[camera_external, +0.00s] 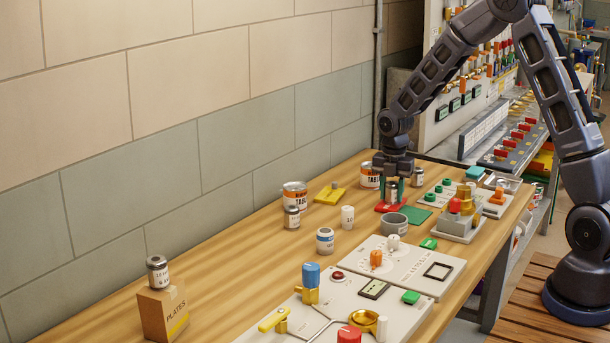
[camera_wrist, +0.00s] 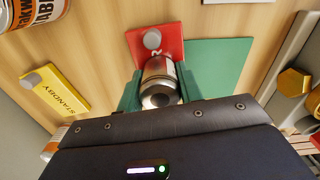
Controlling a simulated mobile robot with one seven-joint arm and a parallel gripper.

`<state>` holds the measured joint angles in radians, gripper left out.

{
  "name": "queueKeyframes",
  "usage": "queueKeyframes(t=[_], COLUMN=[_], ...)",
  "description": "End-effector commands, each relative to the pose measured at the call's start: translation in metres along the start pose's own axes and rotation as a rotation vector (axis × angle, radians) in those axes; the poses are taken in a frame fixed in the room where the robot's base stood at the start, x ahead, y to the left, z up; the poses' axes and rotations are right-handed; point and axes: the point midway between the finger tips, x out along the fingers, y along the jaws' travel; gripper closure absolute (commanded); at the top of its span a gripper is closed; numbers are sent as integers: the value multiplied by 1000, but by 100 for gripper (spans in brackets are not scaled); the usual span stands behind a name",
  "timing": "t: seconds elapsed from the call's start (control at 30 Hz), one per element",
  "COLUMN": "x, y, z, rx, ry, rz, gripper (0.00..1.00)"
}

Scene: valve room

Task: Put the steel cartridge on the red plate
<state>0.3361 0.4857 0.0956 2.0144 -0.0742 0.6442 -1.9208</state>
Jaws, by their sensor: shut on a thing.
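My gripper (camera_external: 391,188) is shut on a steel cartridge (camera_wrist: 160,74), a small metal cylinder with a pale label, upright between green fingers (camera_wrist: 130,92). In the external view the cartridge (camera_external: 392,195) shows only partly between the fingers.
A green plate (camera_wrist: 225,62) lies right of the red one. A yellow STANDBY plate (camera_wrist: 55,92) lies to the left. Bare wood is free at front left.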

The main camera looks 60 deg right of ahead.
Motion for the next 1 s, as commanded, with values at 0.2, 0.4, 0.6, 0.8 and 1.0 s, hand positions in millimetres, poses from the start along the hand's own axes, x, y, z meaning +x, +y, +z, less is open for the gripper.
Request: queueKeyframes(t=[0.2, 0.4, 0.6, 0.8, 1.0], x=[0, 0, -16, -54, -90], y=[0, 0, 0, 0, 0], z=[0, 0, 1, 0, 1], rx=[0, 0, 1, 0, 0], ry=[0, 0, 0, -1, -1], rz=[0, 0, 1, 3, 1], gripper=[42, 42, 42, 42, 42])
